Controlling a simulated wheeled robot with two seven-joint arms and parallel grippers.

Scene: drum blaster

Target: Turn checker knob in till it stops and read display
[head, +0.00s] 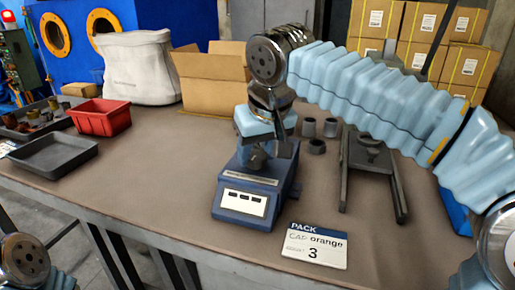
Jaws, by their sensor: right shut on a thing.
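The checker (262,195) is a blue bench device near the middle of the table. Its white display panel (244,201) faces me with small dark windows; any digits are too small to read. My right arm, in a light blue sleeve, reaches in from the right. My right gripper (270,152) points down at the top of the checker and is shut on what appears to be its knob, which is mostly hidden by the fingers and wrist. My left gripper is out of view; only a joint of my left arm shows at the bottom left.
A dark stand (371,165) and grey cups (317,146) are to the right. A cardboard box (209,82), white bag (139,70), red bin (100,116) and dark tray (53,153) are left. The front left tabletop is clear.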

